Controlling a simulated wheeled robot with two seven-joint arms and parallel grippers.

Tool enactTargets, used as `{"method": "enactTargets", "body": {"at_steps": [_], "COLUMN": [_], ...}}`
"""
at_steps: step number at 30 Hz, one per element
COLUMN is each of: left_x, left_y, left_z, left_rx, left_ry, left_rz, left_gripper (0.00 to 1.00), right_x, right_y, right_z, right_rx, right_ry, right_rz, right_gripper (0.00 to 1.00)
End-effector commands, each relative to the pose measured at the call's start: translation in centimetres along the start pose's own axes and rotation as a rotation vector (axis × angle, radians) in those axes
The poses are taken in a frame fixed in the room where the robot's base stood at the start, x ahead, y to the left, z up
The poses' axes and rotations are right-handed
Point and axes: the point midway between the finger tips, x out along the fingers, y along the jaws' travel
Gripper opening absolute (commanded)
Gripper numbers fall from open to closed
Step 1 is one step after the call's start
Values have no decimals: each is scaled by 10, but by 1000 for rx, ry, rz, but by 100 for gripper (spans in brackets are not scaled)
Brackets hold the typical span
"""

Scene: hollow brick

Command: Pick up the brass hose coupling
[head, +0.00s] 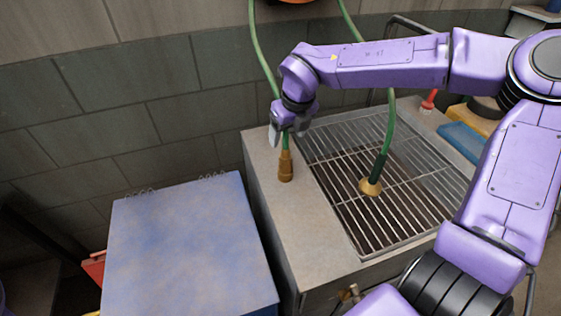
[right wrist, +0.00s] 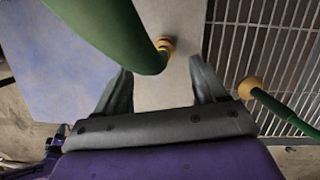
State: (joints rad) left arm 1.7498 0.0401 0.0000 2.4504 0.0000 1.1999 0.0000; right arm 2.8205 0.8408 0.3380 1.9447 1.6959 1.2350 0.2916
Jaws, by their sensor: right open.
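A brass hose coupling (head: 285,166) hangs at the end of a green hose (head: 261,50), over the concrete ledge left of the grate. In the right wrist view the coupling (right wrist: 166,47) shows beyond and between my fingertips, partly hidden by the hose (right wrist: 112,30). My right gripper (head: 287,136) is open, with its fingers at the hose just above the coupling. I cannot tell whether the hose is between the fingers. A second, flared brass fitting (head: 371,187) is on another green hose over the grate; it also shows in the right wrist view (right wrist: 249,88). My left gripper is out of view.
A metal grate (head: 405,213) covers the basin right of the concrete ledge (head: 268,215). A blue spiral-bound pad (head: 188,250) lies to the left. A tiled wall (head: 150,75) stands behind. A blue item (head: 461,142) and a red-topped item (head: 429,100) are at the right, near my arm.

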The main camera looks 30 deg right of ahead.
Motion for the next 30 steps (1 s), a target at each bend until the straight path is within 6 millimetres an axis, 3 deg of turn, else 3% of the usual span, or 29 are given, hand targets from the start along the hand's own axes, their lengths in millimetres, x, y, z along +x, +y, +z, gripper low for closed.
{"method": "enactTargets", "body": {"at_steps": [18, 26, 27, 30], "left_x": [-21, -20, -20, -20], "left_y": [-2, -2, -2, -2], "left_z": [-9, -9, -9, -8], "left_rx": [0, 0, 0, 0], "left_ry": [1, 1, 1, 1], "left_rz": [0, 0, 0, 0], "left_gripper": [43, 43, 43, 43], "right_x": [96, 105, 105, 105], "right_y": [-2, -2, -2, -2], "right_z": [-9, -9, -9, -9], "right_rx": [-5, -4, -4, -4], "right_ry": [5, 1, 1, 1], "right_rz": [-3, 0, 0, 0], "right_gripper": [71, 71, 67, 35]}}
